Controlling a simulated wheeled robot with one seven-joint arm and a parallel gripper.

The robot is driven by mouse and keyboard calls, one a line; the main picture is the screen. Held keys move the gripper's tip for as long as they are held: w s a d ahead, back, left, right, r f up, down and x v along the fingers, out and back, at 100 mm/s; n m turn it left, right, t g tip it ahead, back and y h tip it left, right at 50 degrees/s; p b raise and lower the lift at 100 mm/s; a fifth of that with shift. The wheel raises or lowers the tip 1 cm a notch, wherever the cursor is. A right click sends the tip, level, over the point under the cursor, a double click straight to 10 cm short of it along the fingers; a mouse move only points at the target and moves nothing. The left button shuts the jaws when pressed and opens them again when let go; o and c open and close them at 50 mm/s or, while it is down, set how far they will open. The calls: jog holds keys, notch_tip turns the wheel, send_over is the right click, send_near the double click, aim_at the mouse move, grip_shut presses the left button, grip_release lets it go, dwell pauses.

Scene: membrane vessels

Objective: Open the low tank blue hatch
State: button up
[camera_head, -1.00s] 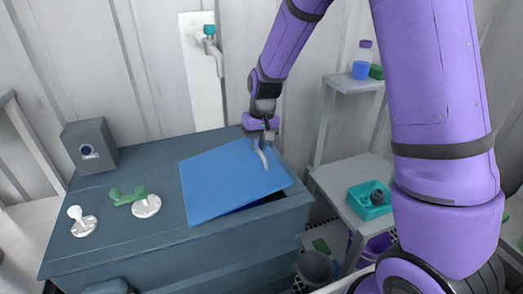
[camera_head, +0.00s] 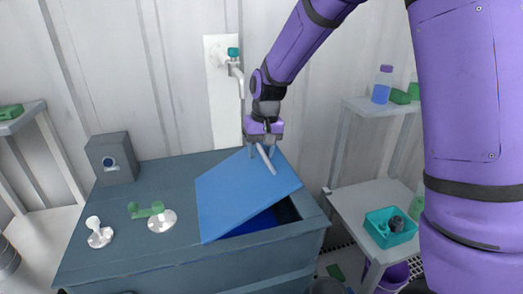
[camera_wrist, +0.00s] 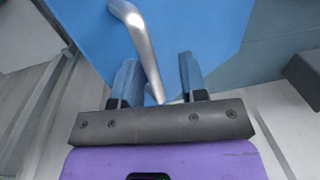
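The blue hatch (camera_head: 235,195) lies tilted on top of the low dark tank (camera_head: 150,240), its near right side raised. A dark gap with a blue interior (camera_head: 255,222) shows under that side. The hatch also fills much of the wrist view (camera_wrist: 225,25). Its curved silver handle (camera_head: 265,159) is near the far right edge. My gripper (camera_head: 260,150) is at the handle. In the wrist view the two fingers (camera_wrist: 158,68) stand apart, with the handle (camera_wrist: 138,35) passing between them and space beside it.
A grey box (camera_head: 111,158), a green-handled valve (camera_head: 153,216) and a white knob fitting (camera_head: 98,232) stand on the tank's left. A wall tap (camera_head: 235,68) is behind. To the right are a side table with a teal bin (camera_head: 391,227) and a shelf with bottles (camera_head: 382,84).

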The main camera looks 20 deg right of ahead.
jog(key=shift+r, duration=0.1)
jog(key=r, duration=0.3)
jog(key=shift+s+r, duration=0.25)
jog(key=s+d+r, duration=0.1)
jog(key=s, duration=1.4)
jog(key=shift+s, duration=0.2)
jog(key=shift+r, duration=0.1)
jog(key=w+r+t, duration=0.4)
jog(key=w+r, duration=0.1)
jog(key=w, duration=0.7)
jog(key=x, duration=1)
jog(key=shift+d, duration=0.4)
